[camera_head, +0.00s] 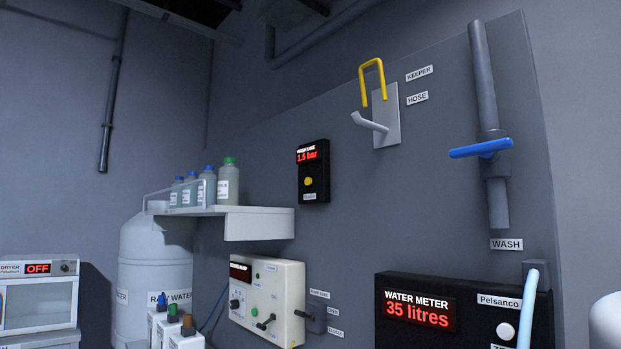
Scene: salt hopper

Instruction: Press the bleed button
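A small round yellow button (308,181) sits on a black wall box (314,170) in the middle of the view. The box has a red display reading 1.5 bar under a small heading that looks like WASH LINE. A small label (309,196) below the button is too small to read surely; it may say BLEED. Nothing covers the button. Neither of my grippers is in view.
A shelf (260,224) with several bottles juts out left of the box. A white pump panel (267,300) is below. A blue-handled valve (482,148), a hose hook (370,123) and a water meter (465,312) reading 35 litres are to the right.

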